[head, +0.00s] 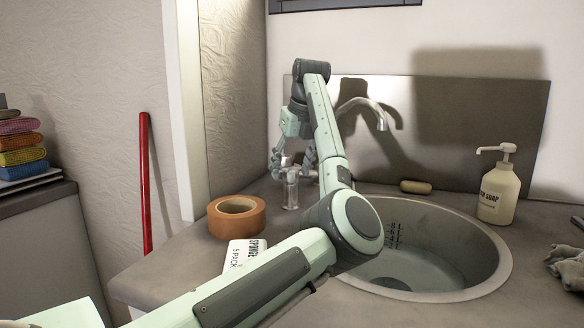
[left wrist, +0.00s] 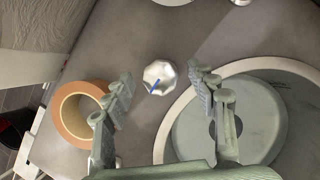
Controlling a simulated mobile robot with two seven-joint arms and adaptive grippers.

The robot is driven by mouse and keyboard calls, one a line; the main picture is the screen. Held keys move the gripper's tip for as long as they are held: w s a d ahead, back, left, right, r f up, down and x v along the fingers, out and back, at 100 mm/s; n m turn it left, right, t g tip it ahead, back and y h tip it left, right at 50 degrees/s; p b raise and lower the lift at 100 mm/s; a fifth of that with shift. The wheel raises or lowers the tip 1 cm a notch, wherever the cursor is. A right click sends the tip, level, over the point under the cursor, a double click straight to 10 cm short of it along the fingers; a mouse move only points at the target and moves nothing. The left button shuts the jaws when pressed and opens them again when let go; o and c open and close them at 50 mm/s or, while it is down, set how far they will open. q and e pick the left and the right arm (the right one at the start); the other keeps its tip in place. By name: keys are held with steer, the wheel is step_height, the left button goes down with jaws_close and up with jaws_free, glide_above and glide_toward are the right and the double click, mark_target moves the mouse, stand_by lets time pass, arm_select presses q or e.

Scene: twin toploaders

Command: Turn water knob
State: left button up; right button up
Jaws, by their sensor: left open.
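The water knob (head: 291,192) is a clear, faceted knob on a short post, on the counter left of the sink. It also shows in the left wrist view as a pale knob (left wrist: 160,77) with a blue mark. My left gripper (head: 293,164) is open and points down just above the knob. In the left wrist view its two fingers (left wrist: 160,88) stand apart, one on each side of the knob, with gaps between. The curved metal faucet (head: 377,112) is behind my left arm, which hides part of it. My right gripper is not in view.
A round sink (head: 497,262) lies right of the knob. A tape roll (head: 238,217) and a white sponge pack (head: 238,254) are close on the left. A soap pump bottle (head: 499,195) and a small bar (head: 415,187) stand behind the sink. A wall is behind.

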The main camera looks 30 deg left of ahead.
arm_select(q)
steer(key=c, duration=1.2)
steer(key=shift+o, duration=0.2)
steer(key=shift+n+g, duration=0.5)
steer(key=shift+n, duration=0.7)
steer(key=o, duration=1.2)
steer(key=shift+d, duration=0.1)
steer(key=shift+c, duration=0.2)
steer(key=v, duration=1.2)
steer(key=shift+d, duration=0.1)
